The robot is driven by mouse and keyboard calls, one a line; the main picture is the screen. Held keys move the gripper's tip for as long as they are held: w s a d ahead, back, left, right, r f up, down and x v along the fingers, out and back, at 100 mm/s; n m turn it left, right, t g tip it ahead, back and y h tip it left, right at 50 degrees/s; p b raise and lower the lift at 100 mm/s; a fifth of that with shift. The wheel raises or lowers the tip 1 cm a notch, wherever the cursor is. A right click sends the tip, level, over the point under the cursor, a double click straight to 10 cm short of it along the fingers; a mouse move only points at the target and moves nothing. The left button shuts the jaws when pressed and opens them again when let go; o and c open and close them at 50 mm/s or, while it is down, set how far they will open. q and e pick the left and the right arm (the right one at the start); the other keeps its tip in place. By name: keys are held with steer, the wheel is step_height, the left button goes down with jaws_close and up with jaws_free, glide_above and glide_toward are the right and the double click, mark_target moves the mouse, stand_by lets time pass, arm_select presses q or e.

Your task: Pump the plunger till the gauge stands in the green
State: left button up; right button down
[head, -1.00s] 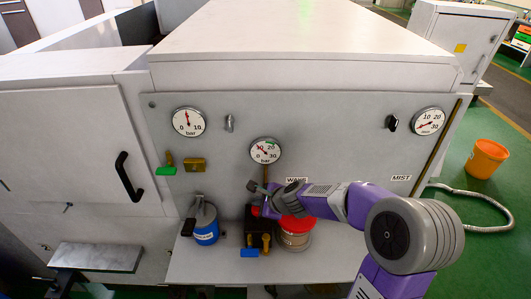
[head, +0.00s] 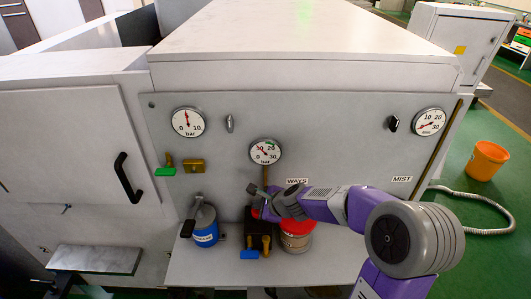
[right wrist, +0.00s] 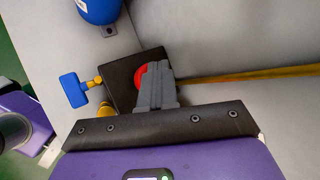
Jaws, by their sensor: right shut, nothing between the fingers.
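The pressure gauge (head: 265,151), marked in bar up to 30, is on the grey panel with a small green mark near its top. Its red needle is too small to read surely, but seems to lie outside the green. Below it stands a black pump block (head: 249,226). The plunger's red knob (right wrist: 140,75) shows in the right wrist view, partly hidden by the fingers. My right gripper (head: 262,195) is shut and empty, its fingertips over the knob; touching or just apart, I cannot tell. My left gripper is out of view.
A blue-banded can (head: 205,232) stands left of the block, and a red-lidded container (head: 296,241) right of it, partly behind my arm. A brass valve with a blue handle (head: 249,254) is at the block's front. An orange bucket (head: 486,160) stands on the floor.

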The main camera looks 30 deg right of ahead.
steer(key=shift+f+b, duration=0.75)
steer(key=shift+f, duration=0.1)
stand_by(0.4)
steer(key=shift+r, duration=0.15)
steer(key=shift+r+p, duration=1.45)
steer(key=shift+p, duration=0.1)
step_height(320, 180, up, 6)
steer(key=p, duration=0.6)
